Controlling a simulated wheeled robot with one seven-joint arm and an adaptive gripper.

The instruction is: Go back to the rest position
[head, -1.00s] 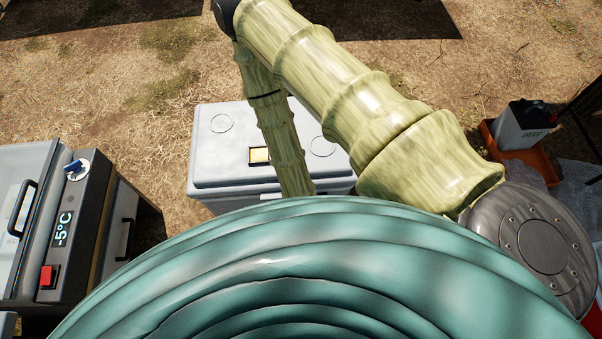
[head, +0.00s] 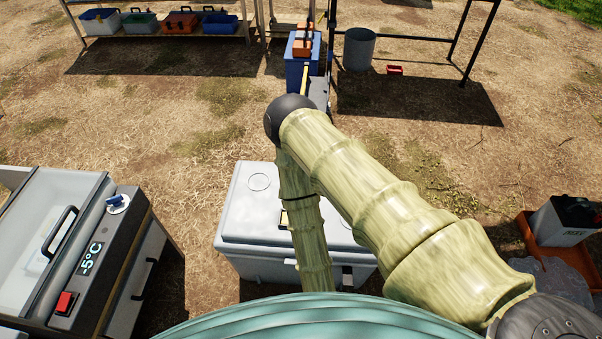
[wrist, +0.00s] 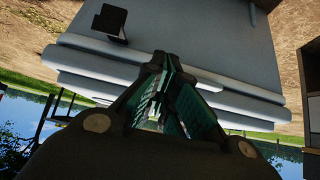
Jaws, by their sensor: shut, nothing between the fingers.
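My gripper (wrist: 160,75) shows in the wrist view with its dark fingers brought together at the tips and nothing between them. It faces the grey cooler box, whose side and latch fill the top of that view. In the head view my bamboo-patterned arm crosses over the grey cooler box (head: 242,225), and my gripper itself is hidden. The box's lid is closed.
A freezer unit (head: 105,255) reading -5°C stands at the left. An orange tray (head: 542,252) with a white container (head: 560,222) is at the right. A shelf with several bins (head: 160,24), a blue cooler (head: 296,70) and a grey bucket (head: 359,48) stand at the back. Dry open ground lies between.

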